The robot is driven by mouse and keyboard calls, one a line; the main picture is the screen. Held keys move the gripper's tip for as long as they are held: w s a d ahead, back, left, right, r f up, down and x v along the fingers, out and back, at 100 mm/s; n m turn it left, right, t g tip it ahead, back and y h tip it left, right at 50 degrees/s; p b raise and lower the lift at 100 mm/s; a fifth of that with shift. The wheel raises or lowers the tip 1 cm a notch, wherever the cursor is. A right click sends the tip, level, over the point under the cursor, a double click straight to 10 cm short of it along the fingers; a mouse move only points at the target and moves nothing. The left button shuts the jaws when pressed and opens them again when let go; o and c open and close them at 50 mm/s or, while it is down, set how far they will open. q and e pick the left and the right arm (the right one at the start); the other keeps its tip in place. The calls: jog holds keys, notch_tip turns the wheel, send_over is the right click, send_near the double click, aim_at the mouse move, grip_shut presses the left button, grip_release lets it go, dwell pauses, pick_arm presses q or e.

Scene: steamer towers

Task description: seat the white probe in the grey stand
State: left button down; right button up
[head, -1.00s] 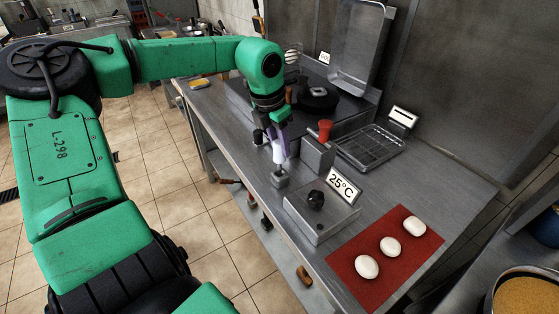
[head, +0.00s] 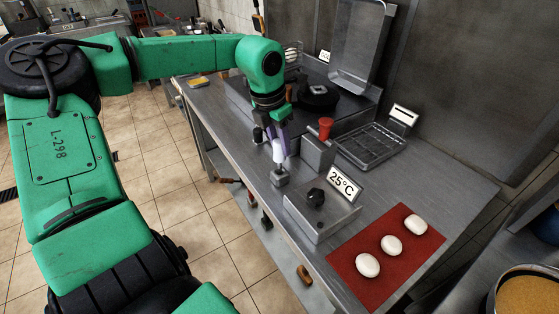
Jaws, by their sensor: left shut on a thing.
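The white probe (head: 279,153) is upright in my left gripper (head: 279,140), which is shut on it. The small grey stand (head: 280,178) is on the steel counter, directly below the probe. The probe's lower end is at or just above the stand; I cannot tell whether it is inside. My right gripper is not in view.
A grey box with a black knob (head: 316,197) and a 25°C sign (head: 343,184) stands close on the right. A grey block (head: 318,152) and red-topped item (head: 326,127) are behind. A red mat (head: 352,262) holds three white buns.

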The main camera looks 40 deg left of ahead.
aim_at(280, 152)
pick_arm(q)
jog(key=shift+s+b+x, duration=0.15)
jog(key=shift+b+x, duration=0.5)
jog(key=shift+x, duration=0.1)
jog(key=shift+s+b+x, duration=0.15)
jog(key=shift+b+x, duration=0.5)
jog(key=shift+x, duration=0.1)
dwell(1.1)
jog(key=shift+f, duration=0.1)
jog(key=shift+c, duration=2.1)
grip_release()
jog(key=v, duration=1.4)
jog(key=shift+r, duration=0.25)
jog(key=shift+s+a, duration=0.1)
